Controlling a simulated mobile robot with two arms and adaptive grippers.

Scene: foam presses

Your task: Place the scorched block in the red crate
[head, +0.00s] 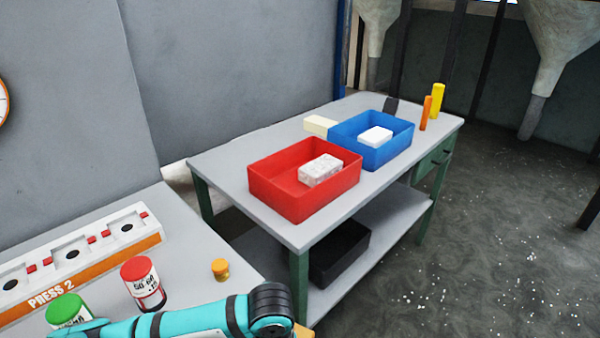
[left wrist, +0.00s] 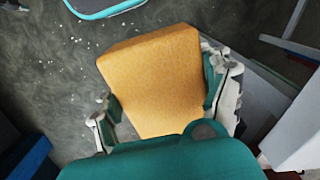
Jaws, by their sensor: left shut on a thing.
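The scorched block (left wrist: 152,75), golden-brown with a foam-like surface, fills the middle of the left wrist view. My left gripper (left wrist: 165,98) is shut on it, with a finger on each side. In the head view my teal left arm crosses the bottom edge, and only a small tan corner (head: 303,331), which looks like the block, shows past it. The red crate (head: 290,203) stands on the grey table, farther away than the arm. A white, speckled block (head: 321,170) lies in it, toward its right side. My right gripper is not in view.
A blue crate (head: 377,156) with a white block (head: 376,136) stands behind the red one. A cream block (head: 320,125) lies beside it. Orange (head: 426,113) and yellow (head: 437,100) cylinders stand at the far end. Jars (head: 143,284) and a press panel (head: 75,260) are on the near bench.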

